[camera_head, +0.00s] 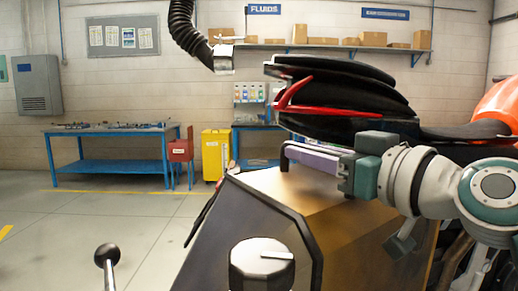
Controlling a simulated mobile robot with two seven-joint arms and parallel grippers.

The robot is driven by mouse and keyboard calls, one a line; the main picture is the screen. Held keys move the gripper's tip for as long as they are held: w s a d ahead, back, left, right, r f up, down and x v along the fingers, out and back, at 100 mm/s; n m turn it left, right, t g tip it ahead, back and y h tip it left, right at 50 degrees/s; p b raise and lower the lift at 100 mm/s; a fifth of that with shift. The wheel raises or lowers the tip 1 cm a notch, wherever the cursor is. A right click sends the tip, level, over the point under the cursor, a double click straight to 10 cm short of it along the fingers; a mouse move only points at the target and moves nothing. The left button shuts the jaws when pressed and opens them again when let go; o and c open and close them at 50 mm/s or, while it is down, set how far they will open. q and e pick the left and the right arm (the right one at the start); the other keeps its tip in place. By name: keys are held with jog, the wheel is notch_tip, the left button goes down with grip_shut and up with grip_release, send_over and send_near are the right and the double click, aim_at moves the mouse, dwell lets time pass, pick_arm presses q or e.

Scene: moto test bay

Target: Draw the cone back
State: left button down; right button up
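No cone shows clearly. A black ribbed hose (184,28) hangs from above at the upper middle and ends in a metal collar (223,60); I cannot tell if this is the cone's fitting. My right gripper (292,158) comes in from the right. It sits under the motorcycle's black and red tail (345,98) and above the console's top, its fingers pointing left. A purple surface shows along its fingers; whether this is part of the gripper or something held is unclear. The gripper is apart from the hose. My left gripper is out of view.
A console (240,215) with a round dial (262,265) fills the lower middle. A black ball-topped lever (107,255) stands at lower left. A blue workbench (115,165), red bin (181,152) and yellow cabinet (214,155) stand behind. The left floor is clear.

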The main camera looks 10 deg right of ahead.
jog(key=o, duration=0.3)
jog(key=b+v, duration=0.1)
jog(key=v, duration=0.7)
jog(key=shift+s+d+f, duration=0.1)
jog(key=shift+s+f, duration=0.05)
jog(key=shift+s, duration=0.2)
jog(key=shift+s+d+b, duration=0.15)
jog(key=shift+s+b, duration=0.15)
jog(key=shift+s, duration=0.3)
jog(key=shift+s, duration=0.1)
